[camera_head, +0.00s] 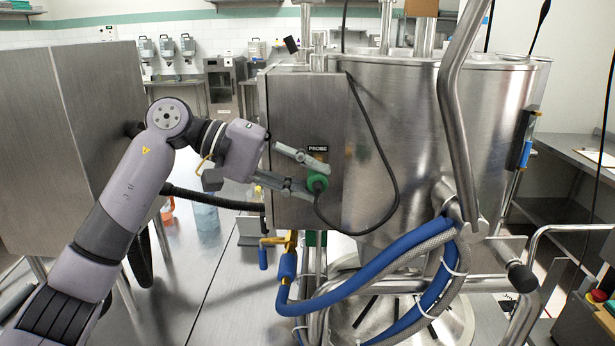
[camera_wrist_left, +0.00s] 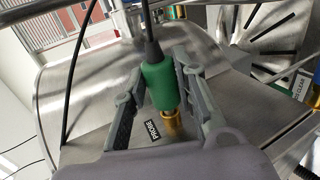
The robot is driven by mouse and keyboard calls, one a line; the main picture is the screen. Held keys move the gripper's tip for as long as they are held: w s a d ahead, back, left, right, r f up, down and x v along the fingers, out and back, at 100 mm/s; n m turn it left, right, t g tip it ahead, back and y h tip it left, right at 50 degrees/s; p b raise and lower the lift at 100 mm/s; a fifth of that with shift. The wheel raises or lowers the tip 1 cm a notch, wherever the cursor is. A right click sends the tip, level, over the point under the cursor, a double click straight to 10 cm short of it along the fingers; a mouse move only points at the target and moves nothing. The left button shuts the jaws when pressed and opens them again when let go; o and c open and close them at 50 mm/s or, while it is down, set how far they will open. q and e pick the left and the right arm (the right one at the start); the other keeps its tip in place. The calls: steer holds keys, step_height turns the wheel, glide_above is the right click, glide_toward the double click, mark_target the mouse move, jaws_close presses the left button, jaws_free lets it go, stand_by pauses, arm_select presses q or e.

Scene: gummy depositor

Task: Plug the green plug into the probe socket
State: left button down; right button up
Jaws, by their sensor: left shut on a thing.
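The green plug (camera_head: 317,182) is at the front of the steel box, just below the black PROBE label (camera_head: 318,149). A black cable runs from its back end. My left gripper (camera_head: 313,177) has its fingers on either side of the plug and is shut on it. In the left wrist view the green plug (camera_wrist_left: 160,86) sits between the fingers, its front end at a brass-coloured probe socket (camera_wrist_left: 172,121) beside the PROBE label (camera_wrist_left: 152,130). Plug and socket look lined up and close; I cannot tell how deep the plug sits. My right gripper is out of view.
The plug's black cable (camera_head: 391,190) loops down and up along the steel box (camera_head: 300,100). A large steel vessel (camera_head: 430,130) stands to the right. Blue hoses (camera_head: 400,245) and steel pipes cross below. A steel cabinet (camera_head: 70,130) stands left of my arm.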

arm_select(q)
steer(key=shift+w, duration=0.35)
steer(key=c, duration=1.2)
jaws_free()
steer(key=v, duration=1.2)
